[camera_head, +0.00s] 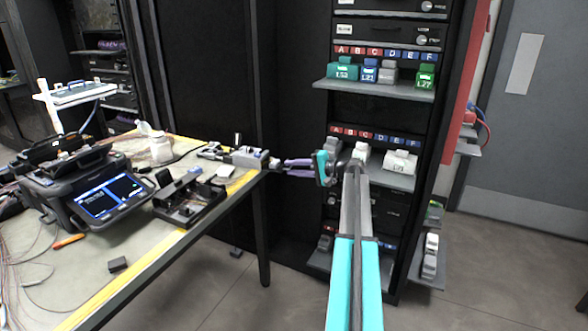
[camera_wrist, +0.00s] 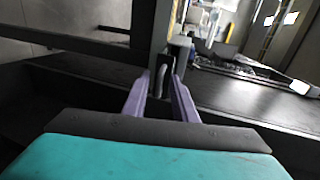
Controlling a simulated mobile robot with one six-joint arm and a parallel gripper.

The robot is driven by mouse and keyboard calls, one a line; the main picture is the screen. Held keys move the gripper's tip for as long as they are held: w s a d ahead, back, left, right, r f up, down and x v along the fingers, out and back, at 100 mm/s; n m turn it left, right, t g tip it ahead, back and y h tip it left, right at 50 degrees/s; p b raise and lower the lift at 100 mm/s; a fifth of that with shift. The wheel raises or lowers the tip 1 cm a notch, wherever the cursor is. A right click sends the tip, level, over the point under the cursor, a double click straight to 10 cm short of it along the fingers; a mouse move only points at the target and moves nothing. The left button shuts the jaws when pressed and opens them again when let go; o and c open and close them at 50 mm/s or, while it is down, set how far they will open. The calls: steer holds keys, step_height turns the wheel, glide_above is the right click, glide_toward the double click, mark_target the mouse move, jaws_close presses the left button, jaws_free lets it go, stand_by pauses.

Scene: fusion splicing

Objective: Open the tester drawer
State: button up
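A small grey and white device (camera_head: 248,157) sits at the right corner of the yellow-edged table; it may be the tester, but I cannot read a label. A dark part sticks out from its right side towards my gripper (camera_head: 284,167). My gripper has purple fingers, points left and is level with the device. In the wrist view, my gripper's fingertips (camera_wrist: 162,78) lie on either side of a small dark piece with a pale curved strip (camera_wrist: 160,82). I cannot tell whether the fingers touch it. No open drawer is clearly visible.
The table (camera_head: 130,284) also bears a splicer with a lit screen (camera_head: 108,198), a black open tray (camera_head: 190,200) and a white jar (camera_head: 160,148). A black rack (camera_head: 375,110) with lettered shelves and coloured blocks stands behind my arm. Floor (camera_head: 235,290) is free at the front.

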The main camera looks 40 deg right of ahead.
steer(key=v, duration=1.4)
steer(key=shift+w+f, duration=0.1)
stand_by(0.3)
steer(key=w+a+f+g+y+p, duration=0.1)
steer(key=w+a+f+g+p, duration=0.2)
steer(key=a+f, duration=0.75)
steer(key=s+a+f+n+g+p, duration=0.15)
steer(key=a+f+g, duration=0.25)
steer(key=a+f, duration=0.9)
steer(key=s+a+f+n+g+p, duration=0.1)
steer(key=s+a+f+n+g, duration=0.2)
steer(key=a+f, duration=1)
steer(key=s+a+f+n+g+h+p, duration=0.1)
steer(key=s+a+f+n+g, duration=0.15)
steer(key=s+a, duration=0.55)
steer(key=s+a+f+n+g+h+p, duration=0.1)
steer(key=s+a+f+g+p, duration=0.3)
steer(key=a, duration=0.6)
steer(key=s+a+n+g+h, duration=0.1)
steer(key=s+a+n+h, duration=0.1)
steer(key=s, duration=0.8)
steer(key=s+a+f+n+g+h, duration=0.1)
steer(key=s+a+n+g+h, duration=0.1)
steer(key=s, duration=0.9)
steer(key=shift+a+f+n+h, duration=0.25)
steer(key=shift+a+n+h, duration=0.15)
steer(key=shift+n, duration=0.2)
